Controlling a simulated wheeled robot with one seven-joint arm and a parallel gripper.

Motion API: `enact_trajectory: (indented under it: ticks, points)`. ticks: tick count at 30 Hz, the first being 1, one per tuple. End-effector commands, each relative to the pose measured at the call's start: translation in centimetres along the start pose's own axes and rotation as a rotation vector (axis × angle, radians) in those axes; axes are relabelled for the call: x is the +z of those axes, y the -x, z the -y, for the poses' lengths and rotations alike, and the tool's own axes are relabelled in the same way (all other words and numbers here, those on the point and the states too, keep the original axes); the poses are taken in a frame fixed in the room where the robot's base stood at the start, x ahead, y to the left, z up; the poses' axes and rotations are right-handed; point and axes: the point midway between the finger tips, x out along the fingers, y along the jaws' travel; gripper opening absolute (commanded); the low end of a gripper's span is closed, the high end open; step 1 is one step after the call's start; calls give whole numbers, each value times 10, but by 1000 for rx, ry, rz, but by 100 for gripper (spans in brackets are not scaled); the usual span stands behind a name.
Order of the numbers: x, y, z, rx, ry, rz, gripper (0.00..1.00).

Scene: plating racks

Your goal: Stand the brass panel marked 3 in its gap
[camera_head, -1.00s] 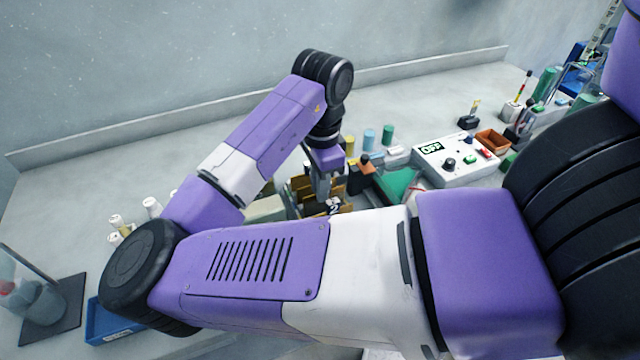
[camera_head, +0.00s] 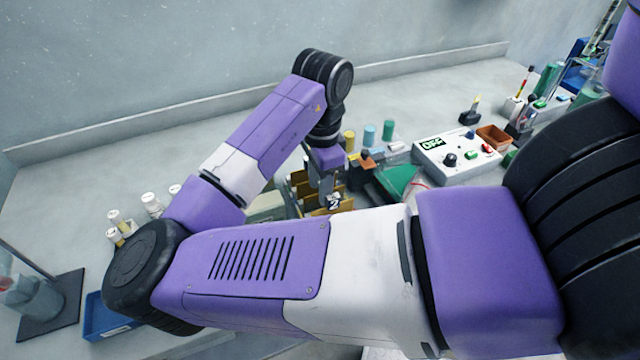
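Several brass panels (camera_head: 302,179) stand in a rack near the middle of the table, partly behind my arm. A white tag with a black figure, seemingly 2, (camera_head: 333,202) shows at the rack's near side. I cannot make out a panel marked 3 or its gap. My gripper (camera_head: 326,188) points down over the rack, among the panels. Its fingertips are small and partly hidden, so I cannot tell whether it is open, shut or holding a panel.
A white control box (camera_head: 455,158) with an OFF display stands right of the rack, with an orange-brown tray (camera_head: 493,137) behind it. Coloured cylinders (camera_head: 369,135) stand behind the rack. White-capped bottles (camera_head: 151,204) and a blue tray (camera_head: 100,318) are at left.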

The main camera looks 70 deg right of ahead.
Motion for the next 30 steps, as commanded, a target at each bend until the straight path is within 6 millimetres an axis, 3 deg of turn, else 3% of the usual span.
enact_trajectory:
  ticks: [5, 18, 30]
  points:
    - [0, 5, 0, 0, -1, 0, 40]
    - [0, 68, 0, -1, 0, 1, 40]
    - [0, 78, 0, 0, 0, 0, 40]
